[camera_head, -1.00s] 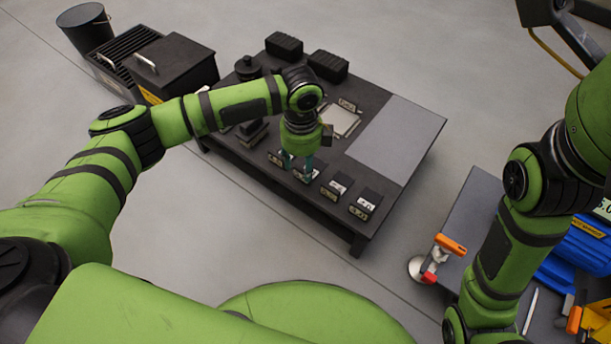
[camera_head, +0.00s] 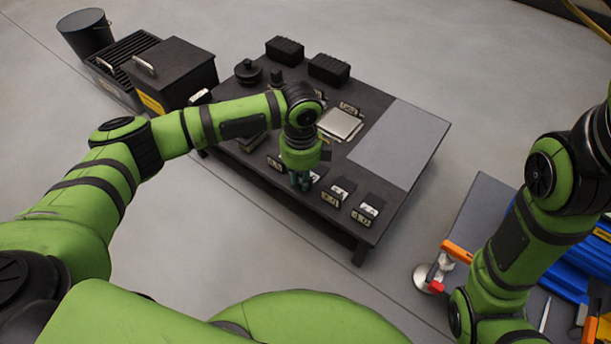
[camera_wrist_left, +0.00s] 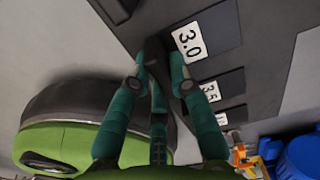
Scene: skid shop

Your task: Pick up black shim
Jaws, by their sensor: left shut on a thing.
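My left gripper (camera_head: 300,186) is down at the front edge of the dark low table, among a row of black shims. In the left wrist view its teal fingers (camera_wrist_left: 160,75) are closed together on a dark thin piece, apparently a black shim, mostly hidden between them. Beside them lies a black shim place with a "3.0" label (camera_wrist_left: 187,42), then one labelled "3.5" (camera_wrist_left: 208,92). My right gripper is out of view.
The dark table (camera_head: 325,228) also carries a grey plate (camera_head: 400,145), a silver block (camera_head: 340,124), two black ribbed blocks (camera_head: 328,68) and a round black piece (camera_head: 248,72). A black box (camera_head: 172,72) stands behind left. A second bench with blue bins (camera_head: 570,250) is at right.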

